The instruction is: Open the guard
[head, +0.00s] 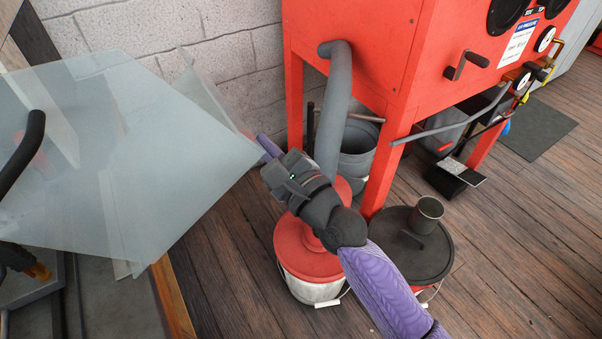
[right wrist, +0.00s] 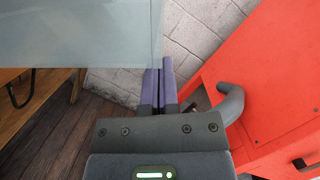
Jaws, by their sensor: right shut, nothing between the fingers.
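The guard (head: 120,150) is a clear, greyish sheet with a folded side panel, at the left of the head view over a bench. A black curved handle (head: 28,150) shows at its left. I cannot tell how far the guard is open. My right gripper (head: 266,145) is at the guard's right corner, with its purple fingers shut and empty. In the right wrist view the fingers (right wrist: 158,82) lie along the right edge of the guard (right wrist: 75,35). Whether they touch it is unclear. My left gripper is not in view.
A red cabinet (head: 360,50) on legs stands right of my right gripper, with a grey hose (head: 334,100) running down. A red-lidded bucket (head: 300,250) and a dark-lidded one (head: 415,262) stand below my right arm. A block wall (head: 240,50) is behind.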

